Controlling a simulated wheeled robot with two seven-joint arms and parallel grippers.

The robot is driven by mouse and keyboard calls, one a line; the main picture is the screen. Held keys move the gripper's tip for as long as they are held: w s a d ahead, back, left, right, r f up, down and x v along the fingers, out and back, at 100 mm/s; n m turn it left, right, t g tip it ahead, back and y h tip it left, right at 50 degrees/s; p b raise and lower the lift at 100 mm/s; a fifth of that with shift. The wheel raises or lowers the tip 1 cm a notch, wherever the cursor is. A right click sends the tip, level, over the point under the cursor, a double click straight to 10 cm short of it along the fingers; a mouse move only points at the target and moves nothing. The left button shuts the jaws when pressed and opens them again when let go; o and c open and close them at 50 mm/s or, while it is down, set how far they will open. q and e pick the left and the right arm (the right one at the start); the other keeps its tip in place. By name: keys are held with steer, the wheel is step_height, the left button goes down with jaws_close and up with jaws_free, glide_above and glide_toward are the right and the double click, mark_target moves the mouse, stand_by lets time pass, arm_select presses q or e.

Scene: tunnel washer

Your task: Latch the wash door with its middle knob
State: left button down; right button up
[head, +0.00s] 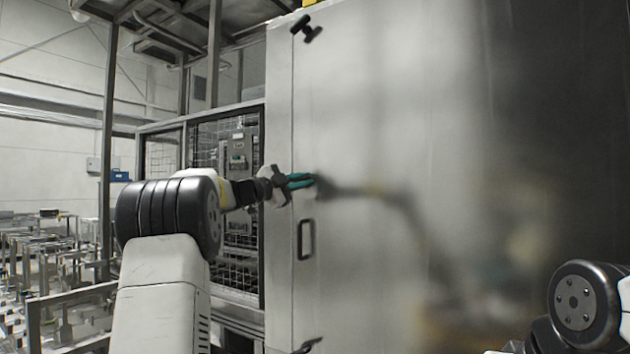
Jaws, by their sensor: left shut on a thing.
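The wash door (380,130) is a large brushed-metal panel filling the middle and right of the head view. It looks flush with the frame along its left edge. A black knob (306,28) sits near its top left, tilted, and another dark knob (307,345) shows at the bottom. My left gripper (301,181), with teal fingers, is at the door's left edge at mid height, shut on the middle knob, which the fingers mostly hide. My right gripper is not in view; only part of my right arm shows at the lower right.
A black pull handle (306,239) is on the door just below my left gripper. A mesh-fenced cabinet (226,160) stands left of the door. Metal racks (55,265) fill the lower left. The door's face is otherwise bare.

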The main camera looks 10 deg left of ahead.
arm_select(q)
steer(key=m, duration=0.2)
steer(key=m+g, duration=0.1)
steer(key=m, duration=0.1)
steer(key=f+m+g, duration=0.1)
steer(key=m, duration=0.1)
steer(key=shift+d+y, duration=0.15)
steer(key=shift+y, duration=0.25)
stand_by(0.3)
steer(key=c, duration=1.5)
jaws_free()
steer(key=shift+v, duration=3.95)
